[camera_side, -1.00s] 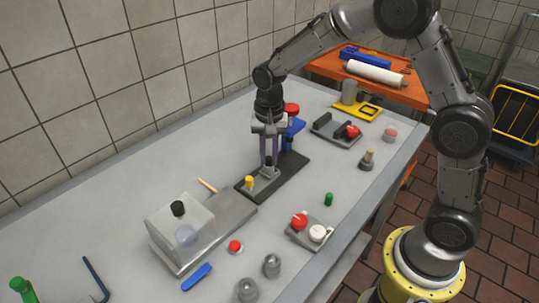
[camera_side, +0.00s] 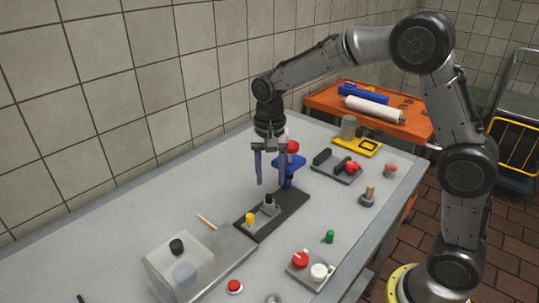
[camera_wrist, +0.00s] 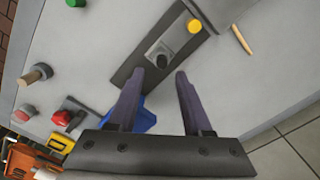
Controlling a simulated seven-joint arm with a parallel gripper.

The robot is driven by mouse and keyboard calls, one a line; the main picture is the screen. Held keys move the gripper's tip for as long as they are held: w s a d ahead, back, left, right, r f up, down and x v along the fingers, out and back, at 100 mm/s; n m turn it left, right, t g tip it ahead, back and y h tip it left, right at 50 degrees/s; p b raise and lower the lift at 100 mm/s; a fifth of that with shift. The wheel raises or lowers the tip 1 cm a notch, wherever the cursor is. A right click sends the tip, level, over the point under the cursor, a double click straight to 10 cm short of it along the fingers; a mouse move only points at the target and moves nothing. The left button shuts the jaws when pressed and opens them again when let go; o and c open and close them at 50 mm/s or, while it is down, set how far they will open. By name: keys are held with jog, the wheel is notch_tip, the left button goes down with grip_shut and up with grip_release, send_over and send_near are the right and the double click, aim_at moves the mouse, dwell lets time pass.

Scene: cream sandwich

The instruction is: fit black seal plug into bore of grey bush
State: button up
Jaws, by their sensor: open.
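The grey bush (camera_side: 268,208) stands on a dark base plate (camera_side: 285,217). A small black piece, which looks like the seal plug (camera_side: 269,198), sits upright at its top. The wrist view also shows the black plug (camera_wrist: 161,61) within the grey bush (camera_wrist: 156,48). How deep it sits I cannot tell. My gripper (camera_side: 272,184) is open and empty above the bush, its fingers apart on either side of the plug in the picture. The wrist view shows both fingertips (camera_wrist: 158,74) clear of the plug.
A yellow peg (camera_side: 249,218) stands beside the bush on the plate. A blue stand (camera_side: 289,163) with a red top is close behind my gripper.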

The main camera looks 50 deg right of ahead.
aim_at(270, 196)
notch_tip(270, 196, up, 6)
jog(key=s+d+r+n+t, duration=0.1)
jog(key=s+r+n+t, duration=0.15)
jog(key=s, duration=0.45)
jog(key=s+d+r+n+t, duration=0.1)
jog(key=s+r+n, duration=0.25)
jog(key=s, duration=0.45)
jog(key=s+f+n+t, duration=0.2)
jog(key=s+f+n, duration=0.1)
jog(key=s, duration=0.7)
jog(key=shift+n, duration=0.7)
